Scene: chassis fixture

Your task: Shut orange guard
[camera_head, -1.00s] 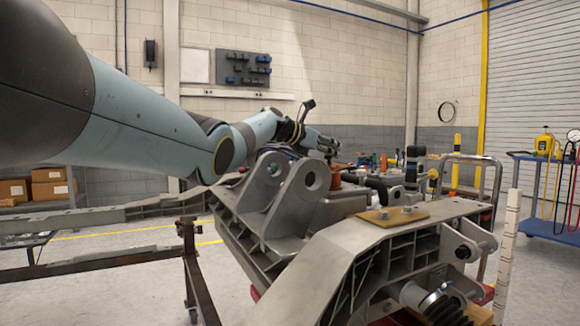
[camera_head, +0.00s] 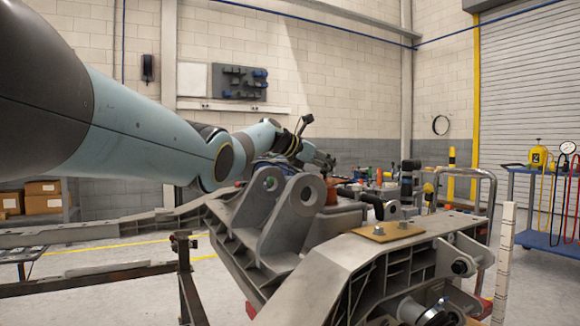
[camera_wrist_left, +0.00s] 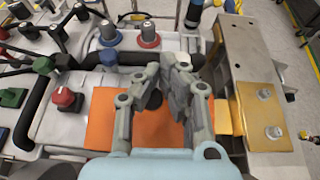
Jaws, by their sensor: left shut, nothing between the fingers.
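The orange guard (camera_wrist_left: 100,119) shows in the left wrist view as flat orange areas under and to both sides of my left gripper's fingers. The fingers and palm hide its middle, and I cannot tell how far it is open or whether they touch it. My left gripper (camera_wrist_left: 168,72) is shut and empty there, its fingers together. In the head view my left gripper (camera_head: 328,161) is small and far off, beyond the grey chassis bracket. I cannot make out the guard clearly in the head view. My right gripper is in neither view.
The grey metal chassis (camera_head: 345,250) fills the near middle, with an upright lug (camera_head: 290,215) below my left arm. A red button (camera_wrist_left: 64,97) and several knobs surround the guard. A brass plate (camera_wrist_left: 264,115) with bolts lies to the right. A blue cart (camera_head: 545,235) stands far right.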

